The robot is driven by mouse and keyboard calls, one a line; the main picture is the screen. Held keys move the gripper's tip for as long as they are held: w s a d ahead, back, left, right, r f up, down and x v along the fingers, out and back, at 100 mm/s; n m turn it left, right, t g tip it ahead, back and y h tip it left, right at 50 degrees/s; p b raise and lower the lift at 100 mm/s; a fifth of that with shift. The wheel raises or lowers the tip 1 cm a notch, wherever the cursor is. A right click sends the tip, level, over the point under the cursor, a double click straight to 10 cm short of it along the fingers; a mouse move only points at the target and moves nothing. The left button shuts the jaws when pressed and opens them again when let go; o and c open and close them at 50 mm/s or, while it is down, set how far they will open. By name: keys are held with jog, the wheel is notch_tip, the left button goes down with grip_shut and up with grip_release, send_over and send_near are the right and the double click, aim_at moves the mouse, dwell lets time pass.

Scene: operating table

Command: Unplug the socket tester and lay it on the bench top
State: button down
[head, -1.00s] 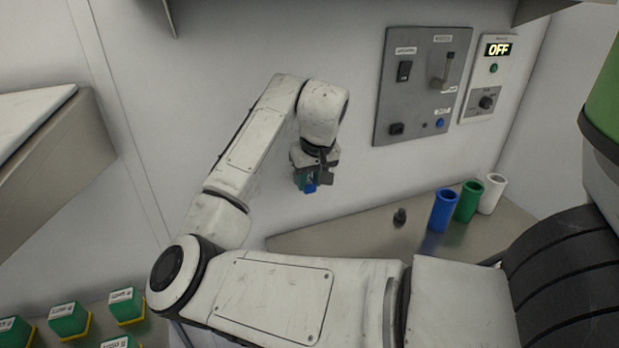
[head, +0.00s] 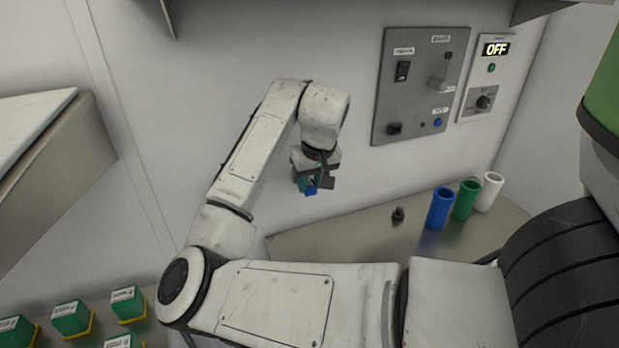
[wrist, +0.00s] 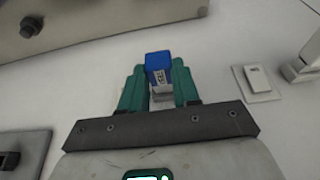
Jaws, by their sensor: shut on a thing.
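The socket tester (wrist: 158,70) is a small blue block with a pale label. My gripper (wrist: 158,88) is shut on it, with one green finger on each side. The blue end sticks out past the fingertips. No socket shows around the tester in the wrist view.
A small black knob-like object (head: 398,214) and blue (head: 440,209), green (head: 466,200) and white (head: 490,192) cups stand on the bench. A grey switch panel (head: 421,85) and an OFF display unit (head: 487,78) are on the wall. The bench's left part is clear.

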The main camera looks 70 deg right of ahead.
jog(key=shift+s+a+p, duration=0.8)
jog(key=shift+s+a, duration=0.55)
jog(key=shift+a, duration=0.25)
dwell(1.2)
jog(key=shift+r, duration=0.1)
jog(key=p+v, duration=0.7)
jog(key=shift+r, duration=0.4)
dwell(0.4)
jog(key=shift+d, duration=0.15)
dwell(0.4)
